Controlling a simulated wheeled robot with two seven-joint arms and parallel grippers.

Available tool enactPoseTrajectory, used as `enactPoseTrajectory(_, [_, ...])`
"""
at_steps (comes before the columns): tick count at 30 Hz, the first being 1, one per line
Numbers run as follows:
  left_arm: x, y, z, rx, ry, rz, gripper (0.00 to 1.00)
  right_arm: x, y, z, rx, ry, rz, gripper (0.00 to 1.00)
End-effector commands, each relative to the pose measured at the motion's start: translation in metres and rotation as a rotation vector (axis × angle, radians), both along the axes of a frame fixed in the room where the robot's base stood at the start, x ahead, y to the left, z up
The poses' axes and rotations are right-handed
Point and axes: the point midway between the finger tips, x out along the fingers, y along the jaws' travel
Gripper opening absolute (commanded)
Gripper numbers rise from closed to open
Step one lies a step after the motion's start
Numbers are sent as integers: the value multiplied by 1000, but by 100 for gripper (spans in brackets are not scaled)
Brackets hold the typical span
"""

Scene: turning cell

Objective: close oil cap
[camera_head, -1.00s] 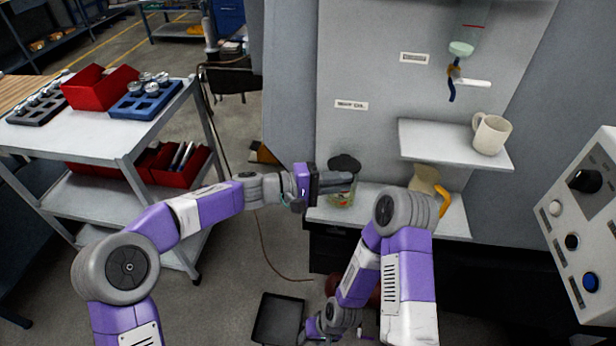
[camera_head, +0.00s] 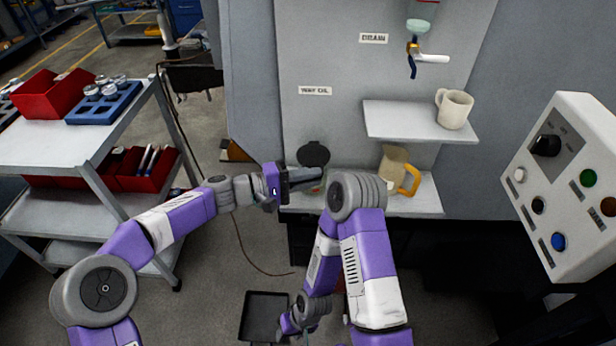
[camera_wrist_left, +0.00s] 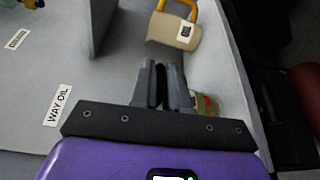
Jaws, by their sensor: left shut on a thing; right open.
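The oil cap (camera_head: 313,153) is a dark round lid standing tilted up below the WAY OIL label in the head view. My left gripper (camera_head: 306,178) reaches in from the left, its fingers right in front of the cap's lower part. Its fingers also show in the left wrist view (camera_wrist_left: 165,85), close together and pointing along the wall. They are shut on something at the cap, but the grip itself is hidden. A part with red and green marks (camera_wrist_left: 207,103) shows beside the fingers. My right gripper (camera_head: 289,322) is low at the bottom, far from the cap; its fingers are barely visible.
A beige pitcher with a yellow handle (camera_head: 394,170) stands on the lower shelf, right of the cap. A mug (camera_head: 454,108) stands on the upper shelf (camera_head: 385,120). A control panel (camera_head: 570,185) is at right, a cart (camera_head: 60,150) at left. A black tray (camera_head: 262,312) lies on the floor.

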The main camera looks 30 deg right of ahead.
Motion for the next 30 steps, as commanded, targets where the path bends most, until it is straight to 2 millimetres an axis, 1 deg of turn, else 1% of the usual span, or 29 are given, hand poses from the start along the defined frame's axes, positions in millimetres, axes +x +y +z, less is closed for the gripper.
enactPoseTrajectory(1, [-3, -1, -9, 14, 8, -6, 16, 0, 0, -1, 0, 0, 0, 46])
enactPoseTrajectory(5, [-3, -1, -9, 14, 8, -6, 36, 0, 0, -1, 0, 0, 0, 46])
enactPoseTrajectory(17, [-1, 0, -5, 8, 4, -2, 36, 0, 0, 0, 0, 0, 0, 46])
enactPoseTrajectory(20, [0, 3, -4, 7, 4, -1, 36, 0, 0, 1, 0, 0, 0, 46])
enactPoseTrajectory(23, [3, 14, -2, 6, 4, 3, 36, 0, 0, 3, 0, 0, 0, 46])
enactPoseTrajectory(30, [9, 54, 1, 8, 5, 1, 36, 0, 0, 12, 0, 0, 0, 46])
